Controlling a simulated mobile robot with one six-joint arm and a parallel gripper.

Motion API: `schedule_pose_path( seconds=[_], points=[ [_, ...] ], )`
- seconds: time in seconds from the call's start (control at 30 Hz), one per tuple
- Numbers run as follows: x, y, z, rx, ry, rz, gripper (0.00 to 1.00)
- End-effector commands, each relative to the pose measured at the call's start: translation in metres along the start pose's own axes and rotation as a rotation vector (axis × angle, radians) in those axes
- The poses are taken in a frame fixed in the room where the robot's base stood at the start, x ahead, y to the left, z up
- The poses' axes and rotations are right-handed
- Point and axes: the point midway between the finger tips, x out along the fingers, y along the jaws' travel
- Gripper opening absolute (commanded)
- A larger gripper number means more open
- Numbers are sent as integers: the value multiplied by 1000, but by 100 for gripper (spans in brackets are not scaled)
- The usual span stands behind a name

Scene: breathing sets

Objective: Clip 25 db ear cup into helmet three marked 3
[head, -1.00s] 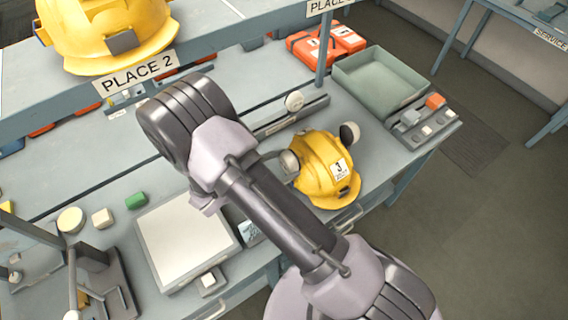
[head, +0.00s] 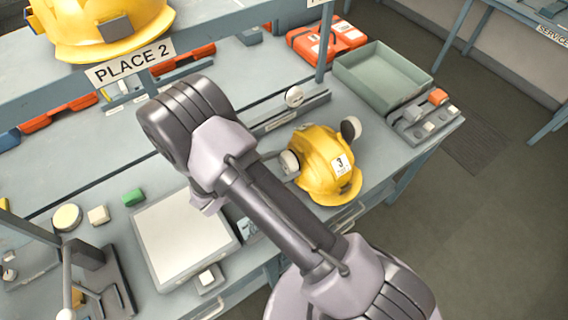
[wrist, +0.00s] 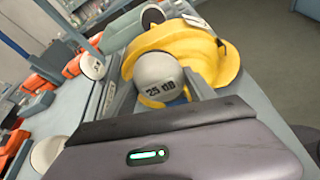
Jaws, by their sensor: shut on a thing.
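My gripper (wrist: 163,84) is shut on the grey-white ear cup marked 25 dB (wrist: 158,76), with a finger on each side of it. In the head view the held cup (head: 289,163) shows at the left side of the yellow helmet marked 3 (head: 322,178), and my arm hides most of the gripper. The helmet also shows just beyond the cup in the wrist view (wrist: 222,64). I cannot tell whether cup and helmet touch.
A round pale cup (head: 294,97) stands on a rail behind the helmet. A green-grey tray (head: 349,81) and a block holder (head: 412,132) are at the right. A white-topped plate (head: 184,240) lies at left. A larger yellow helmet (head: 100,32) is above PLACE 2.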

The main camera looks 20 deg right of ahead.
Motion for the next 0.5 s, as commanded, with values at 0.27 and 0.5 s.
schedule_pose_path(
  seconds=[0.27, 0.5],
  points=[
    [3, -2, -7, 0, 0, 0, 20],
    [3, -2, -7, 0, 0, 0, 89]
  ],
)
